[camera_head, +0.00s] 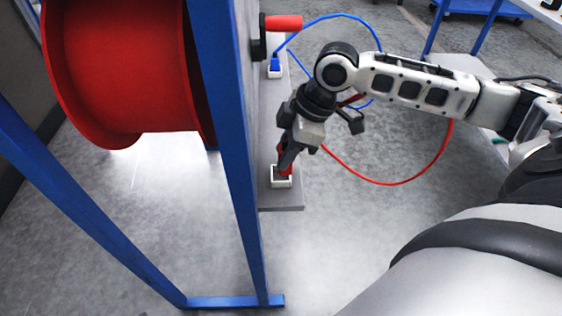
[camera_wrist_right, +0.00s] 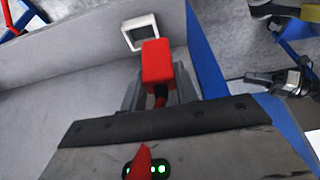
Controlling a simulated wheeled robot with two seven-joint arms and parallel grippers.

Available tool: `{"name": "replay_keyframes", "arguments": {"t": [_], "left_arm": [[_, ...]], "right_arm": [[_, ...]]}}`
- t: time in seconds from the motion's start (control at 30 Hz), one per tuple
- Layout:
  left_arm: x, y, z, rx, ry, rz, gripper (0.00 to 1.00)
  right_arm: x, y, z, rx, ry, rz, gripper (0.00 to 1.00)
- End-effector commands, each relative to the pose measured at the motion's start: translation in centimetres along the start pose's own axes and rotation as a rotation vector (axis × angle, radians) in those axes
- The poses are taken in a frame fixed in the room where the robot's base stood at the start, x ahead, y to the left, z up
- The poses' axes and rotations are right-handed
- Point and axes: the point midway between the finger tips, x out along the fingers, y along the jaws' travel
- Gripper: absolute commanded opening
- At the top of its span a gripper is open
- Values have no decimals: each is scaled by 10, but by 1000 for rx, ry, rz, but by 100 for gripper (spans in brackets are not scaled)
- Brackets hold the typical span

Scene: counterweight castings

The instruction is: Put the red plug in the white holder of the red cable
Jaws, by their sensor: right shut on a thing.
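My right gripper (camera_head: 287,158) is shut on the red plug (camera_wrist_right: 157,60), which sticks out beyond its fingers. The white holder (camera_head: 281,182) is a small square frame near the end of the grey ledge. In the head view the plug is right at the holder's upper edge, mostly hidden by the fingers. In the wrist view the holder (camera_wrist_right: 140,31) lies just beyond the plug, its opening partly visible and empty there. The plug overlaps its near rim in the picture; I cannot tell whether they touch. The red cable (camera_head: 400,182) loops to the right. My left gripper is not in view.
A blue plug (camera_head: 275,63) stands in another white holder (camera_head: 274,73) farther along the ledge (camera_head: 282,201), with a blue cable (camera_head: 330,16). A blue frame (camera_head: 228,130) carries a big red drum (camera_head: 120,65) at left. A red-handled crank (camera_head: 283,22) juts out above.

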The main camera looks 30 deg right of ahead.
Motion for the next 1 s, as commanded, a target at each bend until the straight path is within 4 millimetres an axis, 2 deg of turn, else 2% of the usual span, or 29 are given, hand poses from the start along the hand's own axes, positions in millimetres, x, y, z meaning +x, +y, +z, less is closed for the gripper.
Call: {"name": "replay_keyframes", "arguments": {"t": [0.1, 0.2, 0.33, 0.53, 0.9, 0.93, 1.0], "left_arm": [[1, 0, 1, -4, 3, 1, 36], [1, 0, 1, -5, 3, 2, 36], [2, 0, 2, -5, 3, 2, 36], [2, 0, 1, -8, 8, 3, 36], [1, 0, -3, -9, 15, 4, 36], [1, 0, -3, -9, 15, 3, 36], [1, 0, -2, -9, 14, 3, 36]], "right_arm": [[16, 12, 1, 2, 2, 2, 6], [22, 16, 2, 0, 2, 2, 6], [29, 22, 2, 1, 2, 2, 6], [55, 22, 14, 0, -1, 2, 6], [59, 22, 15, 0, 0, 3, 6], [59, 22, 15, -1, 0, 3, 39], [59, 22, 15, -1, 0, 3, 52]]}}
